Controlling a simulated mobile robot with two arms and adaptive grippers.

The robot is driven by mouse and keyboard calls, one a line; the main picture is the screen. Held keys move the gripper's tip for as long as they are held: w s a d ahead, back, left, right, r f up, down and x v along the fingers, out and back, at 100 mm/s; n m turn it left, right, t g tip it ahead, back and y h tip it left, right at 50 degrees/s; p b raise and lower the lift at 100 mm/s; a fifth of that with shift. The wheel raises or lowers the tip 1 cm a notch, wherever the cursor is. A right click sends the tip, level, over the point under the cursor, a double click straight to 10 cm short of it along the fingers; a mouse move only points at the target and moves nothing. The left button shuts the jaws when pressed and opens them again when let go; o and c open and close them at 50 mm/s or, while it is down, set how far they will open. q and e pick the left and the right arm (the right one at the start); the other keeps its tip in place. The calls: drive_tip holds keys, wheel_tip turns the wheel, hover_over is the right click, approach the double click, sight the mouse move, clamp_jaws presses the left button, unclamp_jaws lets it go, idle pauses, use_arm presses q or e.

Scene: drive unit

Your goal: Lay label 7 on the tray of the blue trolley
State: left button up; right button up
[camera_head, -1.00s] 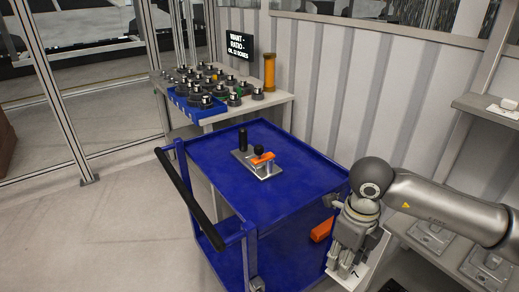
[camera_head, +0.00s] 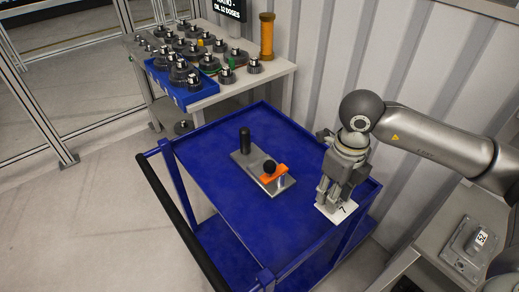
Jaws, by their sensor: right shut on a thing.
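The blue trolley (camera_head: 225,205) stands in the middle of the head view, its top tray bare around a grey metal plate. Label 7 (camera_head: 343,208) is a small white card with a dark 7 on it. My right gripper (camera_head: 330,200) points down and is shut on label 7. The card is over the right part of the tray, near its right edge. I cannot tell whether the card touches the tray. The fingers hide part of the card. My left gripper is not in view.
On the tray, a metal plate (camera_head: 246,163) carries a black post, a black knob and an orange piece (camera_head: 275,174). Behind stands a table with a blue bin (camera_head: 180,88), several gears and an orange cylinder (camera_head: 267,37). A grey bench with a metal fixture (camera_head: 464,247) is at right.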

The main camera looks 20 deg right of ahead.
drive_tip(key=shift+w+r, duration=0.1)
drive_tip(key=shift+w, duration=0.2)
drive_tip(key=shift+w+d, duration=0.1)
drive_tip(key=shift+w, duration=0.05)
drive_tip(key=w+d+f+p, duration=0.2)
drive_tip(key=w+f+p, duration=0.15)
drive_tip(key=w, duration=0.45)
drive_tip(key=p, duration=0.1)
hover_over(314, 187)
drive_tip(key=s, duration=0.1)
drive_tip(key=f, duration=0.4)
drive_tip(key=shift+s+a+f, duration=0.15)
drive_tip(key=shift+s+f, duration=0.05)
drive_tip(key=shift+f, duration=0.1)
drive_tip(key=shift+w+f, duration=0.4)
drive_tip(key=shift+f, duration=0.05)
drive_tip(key=shift+w+d+f, duration=0.2)
drive_tip(key=shift+f, duration=0.3)
wheel_tip(314, 187, down, 3)
drive_tip(key=shift+r+p, duration=0.15)
drive_tip(key=shift+p, duration=0.25)
